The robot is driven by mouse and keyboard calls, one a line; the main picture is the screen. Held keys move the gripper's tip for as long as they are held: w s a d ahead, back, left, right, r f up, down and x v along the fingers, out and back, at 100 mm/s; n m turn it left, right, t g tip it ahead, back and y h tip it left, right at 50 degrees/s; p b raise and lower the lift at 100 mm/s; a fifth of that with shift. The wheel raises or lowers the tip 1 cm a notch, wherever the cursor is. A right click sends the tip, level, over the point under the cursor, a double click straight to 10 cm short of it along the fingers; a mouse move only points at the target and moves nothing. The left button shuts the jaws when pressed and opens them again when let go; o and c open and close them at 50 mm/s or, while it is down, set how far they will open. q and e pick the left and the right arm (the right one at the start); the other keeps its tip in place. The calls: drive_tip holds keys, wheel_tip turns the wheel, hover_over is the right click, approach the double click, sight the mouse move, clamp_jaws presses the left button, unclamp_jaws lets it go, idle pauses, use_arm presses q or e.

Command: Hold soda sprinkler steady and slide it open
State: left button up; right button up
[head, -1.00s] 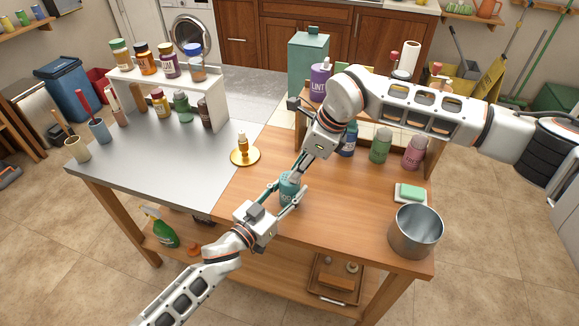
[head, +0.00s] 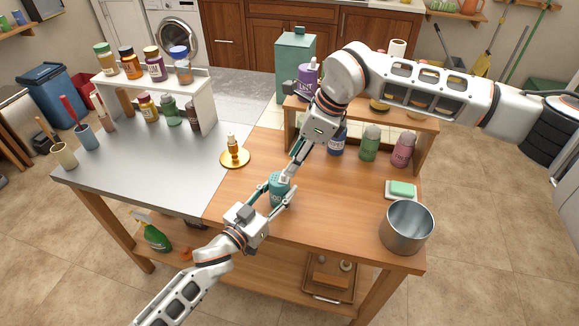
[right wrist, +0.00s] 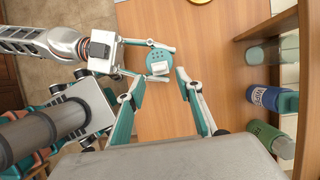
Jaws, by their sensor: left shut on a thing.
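The soda sprinkler is a teal shaker can (head: 277,192) standing upright near the middle of the wooden tabletop. Its round teal top with dark holes and a pale tab shows in the right wrist view (right wrist: 157,57). My left gripper (head: 281,188) is shut on the sprinkler's body from the front left. My right gripper (head: 289,172) comes down from above, with its fingertips close to the sprinkler's top. In the right wrist view its fingers (right wrist: 158,76) are apart, on either side of the top's near edge. I cannot tell whether they touch it.
A metal bucket (head: 406,227) and a green soap on a dish (head: 402,188) are at the right. Green (head: 369,143) and pink (head: 403,150) bottles stand by the rear shelf. The wood around the sprinkler is mostly clear.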

drive_tip(key=v, duration=0.7)
drive_tip(key=shift+r, duration=0.2)
drive_tip(key=shift+d, duration=0.1)
use_arm(q)
drive_tip(key=o, duration=1.1)
drive_tip(key=shift+s, duration=0.1)
